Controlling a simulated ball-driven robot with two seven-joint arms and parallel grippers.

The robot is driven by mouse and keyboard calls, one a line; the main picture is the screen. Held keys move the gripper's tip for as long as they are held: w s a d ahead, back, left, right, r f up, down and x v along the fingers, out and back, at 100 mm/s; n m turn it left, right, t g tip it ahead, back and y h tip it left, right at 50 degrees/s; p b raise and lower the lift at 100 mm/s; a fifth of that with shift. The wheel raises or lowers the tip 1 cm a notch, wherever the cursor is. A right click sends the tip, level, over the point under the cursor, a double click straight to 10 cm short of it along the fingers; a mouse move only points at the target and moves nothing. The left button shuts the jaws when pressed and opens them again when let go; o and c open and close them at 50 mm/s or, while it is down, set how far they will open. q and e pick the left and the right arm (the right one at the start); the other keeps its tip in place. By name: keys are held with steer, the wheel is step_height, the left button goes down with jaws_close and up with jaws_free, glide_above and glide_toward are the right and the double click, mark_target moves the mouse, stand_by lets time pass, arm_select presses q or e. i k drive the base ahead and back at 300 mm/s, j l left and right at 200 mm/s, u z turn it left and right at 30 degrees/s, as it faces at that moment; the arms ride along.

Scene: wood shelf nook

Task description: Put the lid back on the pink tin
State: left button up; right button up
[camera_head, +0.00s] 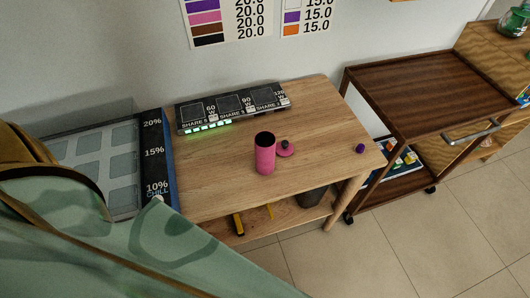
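The pink tin (265,158) stands upright on the wooden table, and its dark top looks open. A small pink lid (286,150) with a dark knob lies flat on the table just right of the tin, close beside it. A small purple object (360,149) sits near the table's right edge. Neither of my grippers is in view.
The wooden table (215,171) has bare room around the tin. A dark panel with labels (232,106) stands at its back. A brown cart (415,93) is at the right, and a panelled display (95,165) at the left. A green shape fills the lower left.

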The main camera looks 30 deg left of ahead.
mark_target(264, 141)
steer(key=u, duration=1)
